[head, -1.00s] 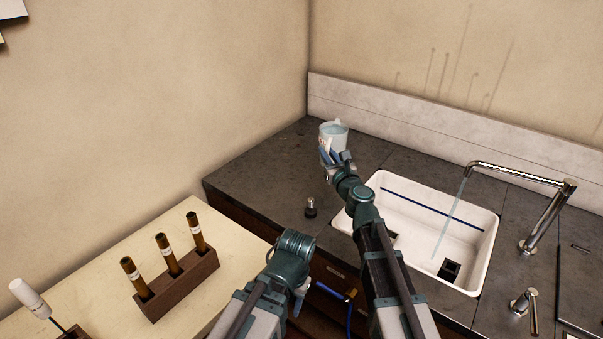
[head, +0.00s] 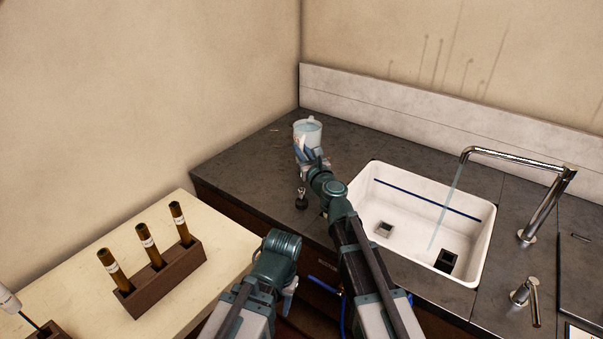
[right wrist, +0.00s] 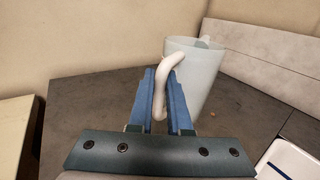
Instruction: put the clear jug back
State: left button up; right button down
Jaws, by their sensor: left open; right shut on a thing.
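The clear jug (head: 308,132) is pale and translucent, with a white handle. It is over the back left of the dark counter, left of the sink. My right gripper (head: 304,154) is shut on its handle; the right wrist view shows the blue fingers (right wrist: 163,100) on either side of the handle, with the jug (right wrist: 198,75) upright beyond them. I cannot tell whether its base touches the counter. My left gripper (head: 290,288) is low in front of the cabinet, apart from the jug; its fingers are mostly hidden.
The white sink (head: 478,238) is at the right, with water running from the tap (head: 545,205). A small dark-based object (head: 301,201) stands near the counter's front edge. A wooden rack (head: 165,280) with brown tubes is on the pale table. Bare counter (head: 245,165) lies left of the jug.

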jog(key=shift+f+b, duration=1.95)
jog(key=shift+f, duration=0.45)
jog(key=shift+f, duration=0.15)
jog(key=c, duration=0.9)
grip_release()
jog(key=shift+o, duration=0.2)
jog(key=shift+s+r, duration=0.1)
jog(key=shift+r, duration=0.15)
jog(key=v, duration=1.2)
